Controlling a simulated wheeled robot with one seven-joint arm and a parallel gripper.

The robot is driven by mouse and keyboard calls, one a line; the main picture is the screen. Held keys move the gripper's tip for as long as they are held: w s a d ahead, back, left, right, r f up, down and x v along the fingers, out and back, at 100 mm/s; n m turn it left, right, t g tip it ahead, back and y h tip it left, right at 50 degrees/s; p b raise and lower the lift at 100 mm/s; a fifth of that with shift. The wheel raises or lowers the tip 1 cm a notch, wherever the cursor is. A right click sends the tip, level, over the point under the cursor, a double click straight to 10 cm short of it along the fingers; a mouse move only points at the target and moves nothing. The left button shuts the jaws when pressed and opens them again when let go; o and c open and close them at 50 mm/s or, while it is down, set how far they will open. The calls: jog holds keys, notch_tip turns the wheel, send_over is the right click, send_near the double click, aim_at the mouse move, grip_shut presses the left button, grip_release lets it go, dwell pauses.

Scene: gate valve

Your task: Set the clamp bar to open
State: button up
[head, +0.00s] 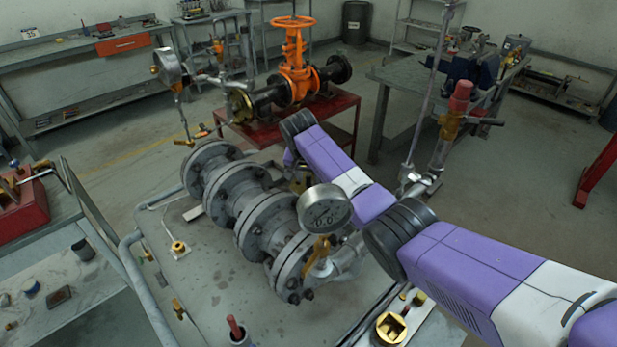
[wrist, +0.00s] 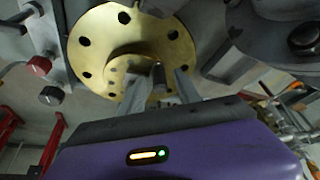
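I cannot identify the clamp bar for certain in either view. In the wrist view, a short dark grey bar end (wrist: 159,77) stands in front of a round brass flange (wrist: 104,38) with dark bolt holes. My gripper (wrist: 160,88) has its two grey fingers on either side of this bar end, with narrow gaps seeming to show beside it. I see no firm grip on it. In the head view my arm reaches in from the right over the flanged grey valve body (head: 246,205), and the gripper is hidden behind the arm.
A pressure gauge (head: 325,208) stands close beside my arm. An orange handwheel valve (head: 294,62) sits on a red stand (head: 340,103) behind. A pipe with a red cap (head: 461,92) rises to the right. Grey flange parts (wrist: 285,35) crowd the wrist view's upper right.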

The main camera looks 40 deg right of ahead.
grip_shut()
dwell(1.3)
